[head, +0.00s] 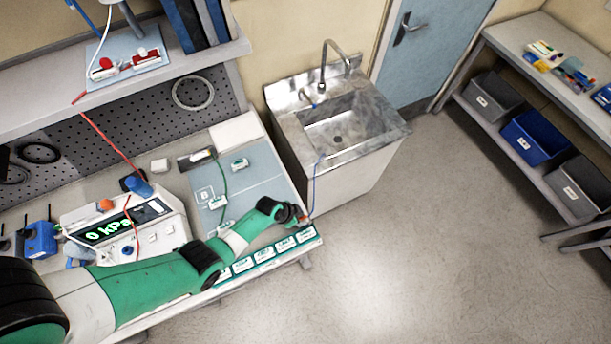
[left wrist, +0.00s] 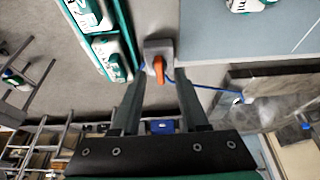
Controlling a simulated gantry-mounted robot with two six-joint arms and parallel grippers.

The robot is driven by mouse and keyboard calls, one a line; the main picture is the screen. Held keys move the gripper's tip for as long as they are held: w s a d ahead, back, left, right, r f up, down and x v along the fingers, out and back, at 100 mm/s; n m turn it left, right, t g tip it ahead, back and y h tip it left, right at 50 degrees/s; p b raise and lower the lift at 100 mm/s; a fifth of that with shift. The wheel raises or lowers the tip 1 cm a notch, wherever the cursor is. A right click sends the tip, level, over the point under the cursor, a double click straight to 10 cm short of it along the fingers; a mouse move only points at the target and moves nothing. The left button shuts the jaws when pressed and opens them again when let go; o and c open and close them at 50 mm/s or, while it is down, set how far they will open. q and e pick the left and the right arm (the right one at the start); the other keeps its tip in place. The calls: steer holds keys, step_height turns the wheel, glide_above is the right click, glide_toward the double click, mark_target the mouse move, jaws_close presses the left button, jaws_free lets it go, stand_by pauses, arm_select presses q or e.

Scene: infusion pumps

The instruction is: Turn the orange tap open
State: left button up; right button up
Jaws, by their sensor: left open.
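The orange tap (left wrist: 159,67) sits on a small grey block (left wrist: 158,47) with a blue tube leading off it, in the left wrist view. In the head view a bit of orange, likely the same tap (head: 303,219), shows at the front right corner of the bench, partly hidden by my arm. My left gripper (left wrist: 160,80) is open, its two fingers pointing at the tap, one on each side. I cannot tell whether the fingers touch it. In the head view the left gripper (head: 298,216) is over that bench corner. My right gripper is not in view.
A row of white-and-green labelled items (head: 264,254) lines the bench's front edge. A blue tube (head: 314,185) runs up to the steel sink (head: 345,153). A monitor reading 0 kPa (head: 115,228) stands behind my left arm.

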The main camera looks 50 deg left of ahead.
arm_select(q)
steer(key=shift+f, duration=0.15)
jaws_close()
steer(key=shift+n, duration=0.3)
stand_by(0.3)
steer(key=shift+d+n+y, duration=0.15)
steer(key=shift+n+y, duration=0.35)
steer(key=shift+n, duration=0.3)
steer(key=n+y, duration=0.1)
steer(key=n, duration=0.1)
steer(key=shift+d+n, duration=0.1)
steer(key=shift+n, duration=0.2)
steer(key=n+y+b, duration=0.1)
steer(key=n, duration=0.4)
steer(key=shift+w+d+g+y+b, duration=0.1)
steer(key=shift+d+g+y+b, duration=0.05)
steer(key=shift+g+y+b, duration=0.25)
